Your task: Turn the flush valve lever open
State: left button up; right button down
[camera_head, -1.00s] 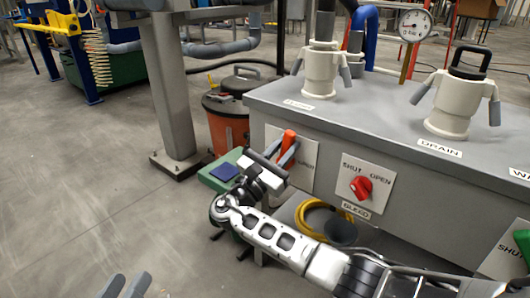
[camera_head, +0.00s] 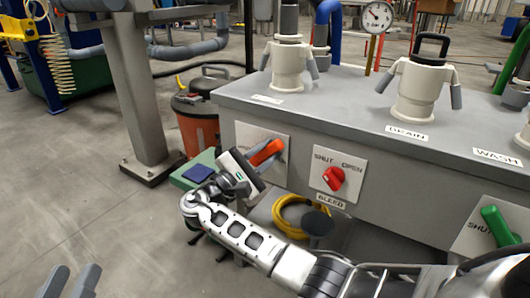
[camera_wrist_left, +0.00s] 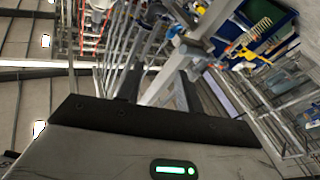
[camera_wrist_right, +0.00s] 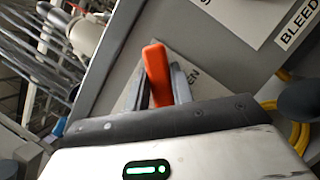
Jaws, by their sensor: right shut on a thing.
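The orange-red lever (camera_head: 267,152) is on a pale plate (camera_head: 276,173) at the left end of the grey bench's front. It slants up to the right in the head view. My right gripper (camera_head: 262,163) is shut on it. In the right wrist view the lever (camera_wrist_right: 157,75) stands between the fingers (camera_wrist_right: 164,88), its end sticking out past them. The plate's lettering is mostly hidden; "EN" shows in the right wrist view. My left gripper (camera_head: 70,282) is at the bottom left of the head view, fingers apart and empty, away from the bench.
A red knob (camera_head: 334,178) marked BLEED and a green lever (camera_head: 500,224) are further right on the bench front. A yellow hose coil (camera_head: 290,215) lies below. An orange-and-black drum (camera_head: 195,125) and a steel post (camera_head: 140,90) stand left. The floor at left is clear.

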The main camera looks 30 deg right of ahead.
jog(key=shift+f, duration=0.1)
dwell(0.3)
jog(key=c, duration=1.2)
grip_release()
